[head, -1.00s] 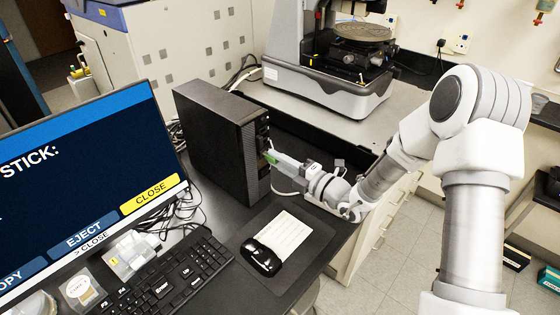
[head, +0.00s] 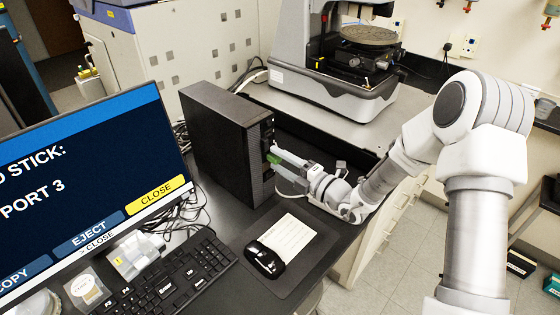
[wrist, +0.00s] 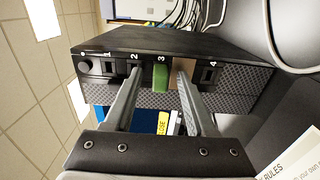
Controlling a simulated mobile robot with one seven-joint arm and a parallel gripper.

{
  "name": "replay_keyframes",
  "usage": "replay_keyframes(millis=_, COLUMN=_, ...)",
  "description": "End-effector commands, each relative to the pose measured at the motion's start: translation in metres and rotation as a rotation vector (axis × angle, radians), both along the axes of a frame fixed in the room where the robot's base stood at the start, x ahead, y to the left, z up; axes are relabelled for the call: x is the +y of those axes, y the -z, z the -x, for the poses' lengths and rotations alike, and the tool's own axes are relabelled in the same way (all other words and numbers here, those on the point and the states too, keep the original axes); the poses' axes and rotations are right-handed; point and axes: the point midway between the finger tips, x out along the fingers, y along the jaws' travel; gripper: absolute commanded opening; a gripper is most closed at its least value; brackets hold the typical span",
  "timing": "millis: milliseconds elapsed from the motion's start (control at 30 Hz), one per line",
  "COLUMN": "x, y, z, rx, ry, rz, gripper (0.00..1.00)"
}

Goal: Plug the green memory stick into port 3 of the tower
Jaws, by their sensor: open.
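The black tower (head: 215,140) stands upright on the desk, its port side facing my gripper. In the wrist view its front panel (wrist: 230,57) shows ports labelled 1 to 4. The green memory stick (wrist: 161,78) sits in port 3, sticking straight out; its connector is hidden. It also shows in the head view (head: 272,158) as a small green patch. My gripper (head: 284,161) is open around the stick. In the wrist view its two fingers (wrist: 160,92) stand on either side of the stick, with gaps between.
The monitor (head: 85,160) reads "PORT 3" above its EJECT and CLOSE buttons. A keyboard (head: 165,278), a black mouse (head: 264,260) and a printed sheet (head: 288,238) lie in front of the tower. The profiler (head: 335,85) stands behind. Cables run beside the tower.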

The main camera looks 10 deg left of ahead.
Motion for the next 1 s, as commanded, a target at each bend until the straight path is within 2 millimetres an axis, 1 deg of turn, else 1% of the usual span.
replay_keyframes(millis=267, x=0.0, y=0.0, z=0.0, rx=0.0, ry=0.0, rz=0.0, gripper=0.51)
replay_keyframes(millis=367, x=-0.005, y=-0.001, z=0.002, rx=0.0, ry=0.001, rz=0.0, gripper=0.51)
replay_keyframes(millis=800, x=-0.043, y=-0.001, z=0.025, rx=0.001, ry=0.002, rz=0.0, gripper=0.51)
replay_keyframes(millis=1000, x=-0.057, y=-0.001, z=0.033, rx=0.0, ry=0.001, rz=0.0, gripper=0.51)
